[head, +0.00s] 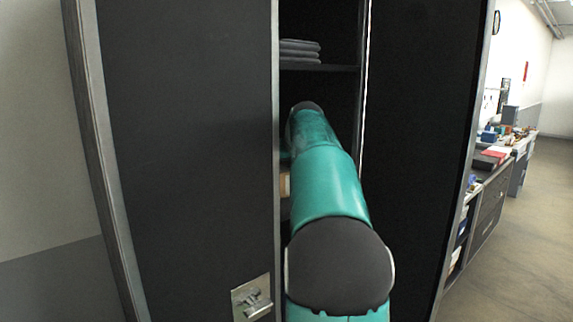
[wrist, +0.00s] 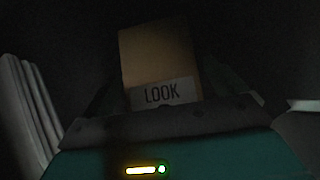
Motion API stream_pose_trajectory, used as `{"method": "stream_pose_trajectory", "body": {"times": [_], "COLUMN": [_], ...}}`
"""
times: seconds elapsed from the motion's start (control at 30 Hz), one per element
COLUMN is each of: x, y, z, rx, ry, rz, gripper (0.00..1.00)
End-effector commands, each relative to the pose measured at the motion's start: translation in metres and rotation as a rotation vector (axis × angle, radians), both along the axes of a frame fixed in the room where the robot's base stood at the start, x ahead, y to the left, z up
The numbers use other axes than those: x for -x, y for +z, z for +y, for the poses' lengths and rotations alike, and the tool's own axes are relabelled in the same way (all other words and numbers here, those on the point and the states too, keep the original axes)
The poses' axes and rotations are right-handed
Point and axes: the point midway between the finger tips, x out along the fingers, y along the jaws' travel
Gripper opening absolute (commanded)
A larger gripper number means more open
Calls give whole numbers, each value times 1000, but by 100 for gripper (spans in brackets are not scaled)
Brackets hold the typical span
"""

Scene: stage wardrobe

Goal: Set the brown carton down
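The brown carton (wrist: 158,52) shows in the wrist view, upright and slightly tilted in the picture, with a pale label reading "LOOK" on its near lower face. My gripper (wrist: 164,92) has its dark fingers on either side of the carton and appears shut on it; the finger contact is dim. The carton's underside is hidden, so I cannot tell whether it touches a shelf. In the head view my arm reaches into the open dark cabinet and hides my gripper. A small tan patch (head: 284,184) left of my arm may be the carton or another box.
A dark shelf (head: 322,67) with a folded grey stack (head: 299,49) crosses the cabinet above my arm. Cabinet doors (head: 185,150) flank the narrow opening. In the wrist view, pale stacked layers (wrist: 24,112) stand left and a pale edge (wrist: 302,105) right. A cluttered counter (head: 492,170) is outside.

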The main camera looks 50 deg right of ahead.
Motion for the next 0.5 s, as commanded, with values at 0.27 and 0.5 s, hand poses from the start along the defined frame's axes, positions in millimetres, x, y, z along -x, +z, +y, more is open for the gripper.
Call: {"method": "stream_pose_trajectory", "body": {"times": [0.27, 0.5], "x": [0, 13], "y": [1, 17], "z": [0, 8], "rx": [0, 2], "ry": [0, 1], "rz": [0, -2], "gripper": [99, 99]}}
